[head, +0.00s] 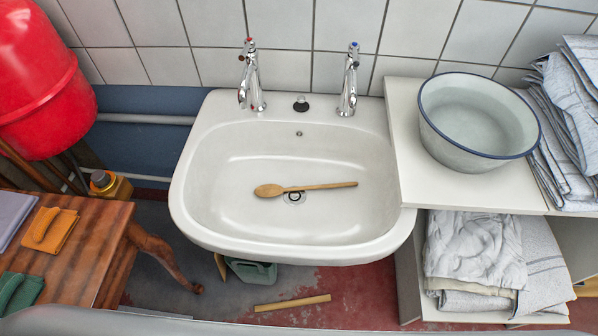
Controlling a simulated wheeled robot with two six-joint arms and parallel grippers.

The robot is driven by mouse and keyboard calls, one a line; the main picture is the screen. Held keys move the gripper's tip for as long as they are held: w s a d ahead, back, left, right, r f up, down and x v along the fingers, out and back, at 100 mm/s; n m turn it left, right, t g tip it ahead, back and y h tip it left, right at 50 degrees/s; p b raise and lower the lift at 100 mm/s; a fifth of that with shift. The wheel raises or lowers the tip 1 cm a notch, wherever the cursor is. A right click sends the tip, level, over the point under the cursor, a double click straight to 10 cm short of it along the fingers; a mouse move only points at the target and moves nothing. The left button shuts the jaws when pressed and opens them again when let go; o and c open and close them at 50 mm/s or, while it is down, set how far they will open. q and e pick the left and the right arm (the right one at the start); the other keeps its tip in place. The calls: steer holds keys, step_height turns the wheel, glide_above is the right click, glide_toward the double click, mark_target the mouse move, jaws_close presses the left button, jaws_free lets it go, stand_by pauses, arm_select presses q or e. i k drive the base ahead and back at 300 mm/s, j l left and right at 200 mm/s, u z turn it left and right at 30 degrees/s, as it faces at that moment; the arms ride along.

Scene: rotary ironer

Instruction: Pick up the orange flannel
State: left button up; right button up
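An orange flannel (52,229) lies on a brown wooden table (95,257) at the left of the head view. It looks folded, with a raised roll on its upper left part. A purple-grey cloth (12,215) lies to its left, and a dark green cloth (19,291) lies nearer to me. Neither of my grippers shows in the head view.
A white sink (293,239) with two taps holds a wooden spoon (305,188). A white shelf unit at the right bears an enamel bowl (478,121) and folded linen (566,120). A red tank (40,80) hangs above the table's far side. A wooden strip (292,303) lies on the floor.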

mark_target(49, 230)
steer(key=u, duration=2)
